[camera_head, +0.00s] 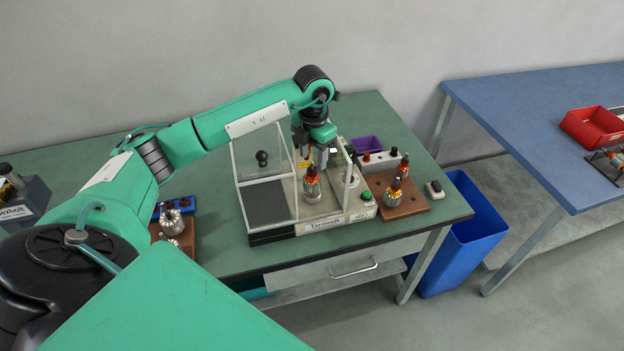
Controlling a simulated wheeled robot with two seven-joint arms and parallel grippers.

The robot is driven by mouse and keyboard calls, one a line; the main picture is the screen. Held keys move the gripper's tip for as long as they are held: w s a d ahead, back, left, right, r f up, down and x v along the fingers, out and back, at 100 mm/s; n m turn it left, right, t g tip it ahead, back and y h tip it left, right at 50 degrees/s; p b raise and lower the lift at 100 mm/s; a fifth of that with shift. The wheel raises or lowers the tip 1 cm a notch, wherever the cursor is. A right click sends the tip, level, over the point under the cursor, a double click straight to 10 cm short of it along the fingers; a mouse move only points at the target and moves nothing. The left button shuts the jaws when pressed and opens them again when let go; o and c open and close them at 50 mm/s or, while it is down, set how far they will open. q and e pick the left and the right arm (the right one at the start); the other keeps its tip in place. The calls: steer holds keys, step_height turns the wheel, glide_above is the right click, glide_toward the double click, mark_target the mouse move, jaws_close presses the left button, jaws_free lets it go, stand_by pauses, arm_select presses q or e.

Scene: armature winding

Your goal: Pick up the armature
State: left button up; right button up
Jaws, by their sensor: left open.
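An armature (312,188) with an orange-red winding stands upright in the white machine marked Tarnvolt (342,218). My left gripper (315,161) points down just above this armature, its fingers apart and near the armature's top. Whether the fingers touch it cannot be told. More orange-wound armatures, one of them at the front (394,194), stand on the brown block (411,207) right of the machine. My right gripper does not show.
Clear panels (262,150) rise around the machine, with a black knob. Silver parts (171,222) sit on a brown block at left. A purple bin (366,144) is behind. The green table (225,237) is bare between the left block and the machine.

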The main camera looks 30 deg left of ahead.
mark_target(312, 168)
arm_select(q)
steer(key=f, duration=0.1)
steer(key=f+p, duration=0.1)
steer(key=f, duration=0.1)
steer(key=shift+s+f, duration=0.15)
steer(key=shift+s, duration=0.15)
steer(key=shift+f+p, duration=0.3)
steer(key=shift+f, duration=0.15)
jaws_close()
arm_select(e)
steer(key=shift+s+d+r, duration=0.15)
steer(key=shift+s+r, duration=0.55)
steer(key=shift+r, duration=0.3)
